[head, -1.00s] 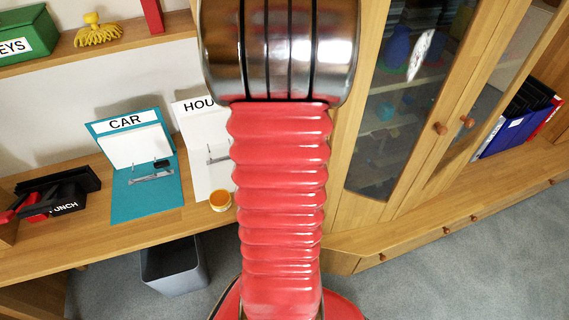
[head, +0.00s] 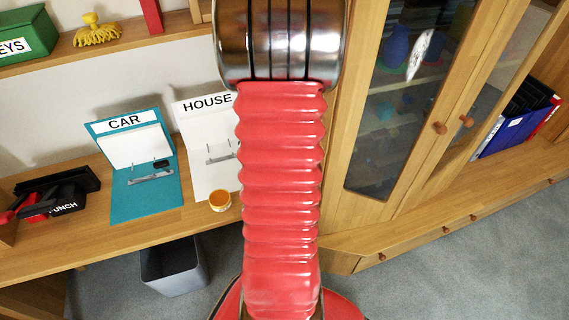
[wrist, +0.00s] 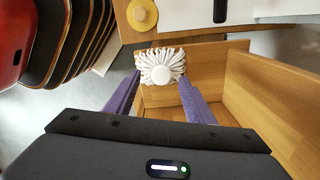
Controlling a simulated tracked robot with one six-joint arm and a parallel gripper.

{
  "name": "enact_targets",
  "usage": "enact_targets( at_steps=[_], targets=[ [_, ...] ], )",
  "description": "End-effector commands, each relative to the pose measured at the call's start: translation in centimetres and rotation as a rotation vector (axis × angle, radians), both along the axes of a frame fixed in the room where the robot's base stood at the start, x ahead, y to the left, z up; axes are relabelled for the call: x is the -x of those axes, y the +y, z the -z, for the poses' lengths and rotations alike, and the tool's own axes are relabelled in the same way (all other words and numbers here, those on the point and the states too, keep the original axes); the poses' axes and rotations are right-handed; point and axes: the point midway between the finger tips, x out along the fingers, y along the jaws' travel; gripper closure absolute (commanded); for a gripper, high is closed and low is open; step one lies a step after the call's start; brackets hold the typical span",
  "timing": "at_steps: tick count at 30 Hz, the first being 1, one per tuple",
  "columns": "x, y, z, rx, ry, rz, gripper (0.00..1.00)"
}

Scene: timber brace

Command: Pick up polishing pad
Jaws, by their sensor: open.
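A white fringed pad with a round white knob (wrist: 162,67), which looks like the polishing pad, shows in the wrist view at the edge of a wooden compartment. My gripper (wrist: 160,78) is open, with its two purple fingers reaching toward the pad. The fingertips show at the pad's left and right lower sides. I cannot tell whether they touch it. The head view shows neither this pad nor my gripper; my red arm fills its middle.
An open wooden compartment (wrist: 240,75) lies below and right of the pad. A yellow round jar (wrist: 142,15) stands on the desk above. In the head view, a blue CAR binder (head: 148,198), a HOUSE binder (head: 208,182), a hole punch (head: 65,202) and a yellow fringed duster (head: 97,35) show.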

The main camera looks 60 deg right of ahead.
Motion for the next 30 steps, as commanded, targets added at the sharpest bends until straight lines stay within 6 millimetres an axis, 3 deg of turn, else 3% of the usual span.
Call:
enact_targets(
  at_steps=[12, 30],
  targets=[
    [0.1, -0.3, 4.7, -0.003, 0.001, 0.000, 0.51],
    [0.1, -0.4, 5.0, 0.000, 0.000, -0.001, 0.51]
  ],
)
